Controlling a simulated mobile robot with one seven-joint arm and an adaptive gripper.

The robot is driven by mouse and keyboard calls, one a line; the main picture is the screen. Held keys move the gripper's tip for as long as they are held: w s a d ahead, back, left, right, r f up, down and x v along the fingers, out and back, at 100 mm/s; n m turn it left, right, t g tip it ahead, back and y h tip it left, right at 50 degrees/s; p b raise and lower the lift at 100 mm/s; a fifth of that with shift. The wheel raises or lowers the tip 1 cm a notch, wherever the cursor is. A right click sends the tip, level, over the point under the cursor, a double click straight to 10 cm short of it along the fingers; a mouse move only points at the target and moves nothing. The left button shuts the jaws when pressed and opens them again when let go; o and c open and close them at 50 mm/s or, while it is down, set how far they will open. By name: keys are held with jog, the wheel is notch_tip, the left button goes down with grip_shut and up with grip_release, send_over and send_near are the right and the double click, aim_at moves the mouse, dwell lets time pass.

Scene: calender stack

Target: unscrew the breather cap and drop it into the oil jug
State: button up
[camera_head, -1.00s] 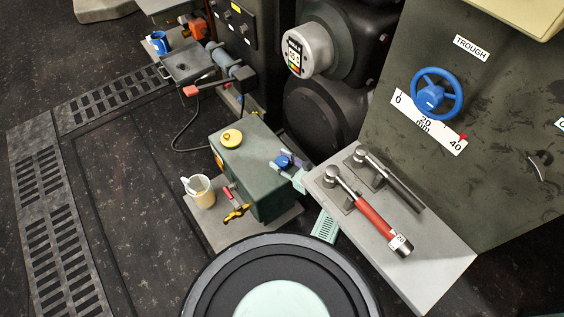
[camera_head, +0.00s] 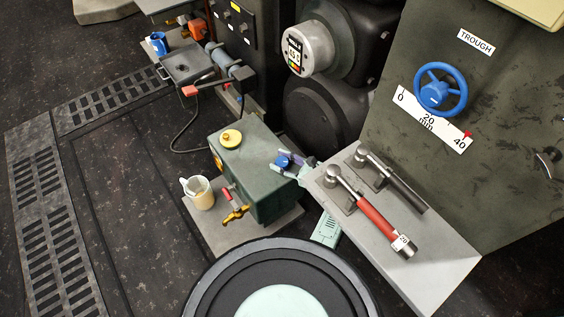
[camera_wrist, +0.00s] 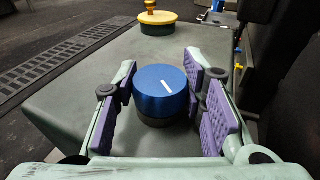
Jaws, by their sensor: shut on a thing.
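The breather cap (camera_wrist: 162,90) is a round blue cap with a white line on top. In the wrist view it sits upright on a dark neck at the near end of the dark green tank (camera_wrist: 80,75). It also shows at the tank's right edge in the head view (camera_head: 283,161). My gripper (camera_wrist: 170,108) is shut on the cap, with a purple pad on each side. The thread is hidden. A cream jug (camera_head: 203,199), which looks like the oil jug, stands left of the tank below in the head view.
A yellow cap (camera_head: 231,138) is on the tank top, beyond the blue cap in the wrist view. A brass tap (camera_head: 236,214) sticks out by the jug. A grey shelf (camera_head: 425,255) with a red-handled tool (camera_head: 370,212) stands right.

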jog(key=shift+f+n+g+y, duration=0.1)
jog(key=shift+n+g+y, duration=0.2)
jog(key=shift+n+g+y+b, duration=0.3)
jog(key=shift+n+g+b, duration=0.4)
jog(key=shift+g+b, duration=0.25)
jog(key=shift+g, duration=0.25)
